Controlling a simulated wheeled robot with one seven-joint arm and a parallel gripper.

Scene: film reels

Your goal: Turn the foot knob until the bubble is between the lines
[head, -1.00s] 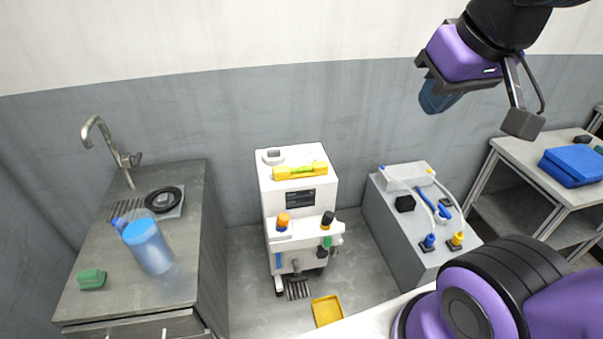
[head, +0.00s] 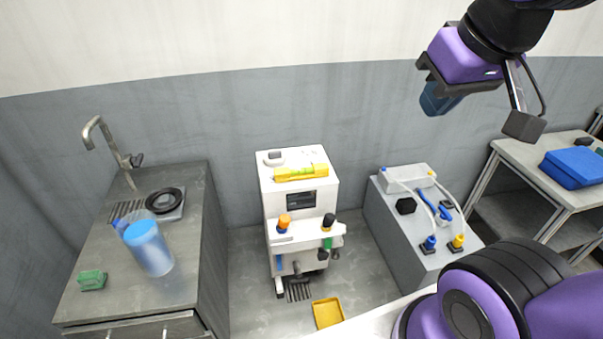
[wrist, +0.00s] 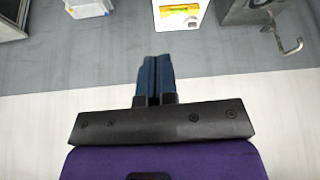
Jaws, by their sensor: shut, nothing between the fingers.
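A white machine (head: 300,187) stands on the floor against the grey wall. A yellow spirit level (head: 300,172) with a greenish vial lies on its top; the bubble and lines are too small to read. Dark knobs (head: 322,254) show low on the machine's front; I cannot tell which is the foot knob. My gripper (head: 436,103) is shut and empty, high in the air to the right of the machine and apart from it. In the wrist view, its blue fingers (wrist: 154,75) are together, and the level (wrist: 180,11) shows at the top edge.
A sink counter (head: 190,280) with a blue-lidded jug (head: 149,250) and green sponge (head: 91,280) stands left. A grey cabinet (head: 403,235) with hoses stands right. A yellow tray (head: 327,313) lies on the floor before the machine. An orange-topped knob (head: 283,222) sits on the machine's front shelf.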

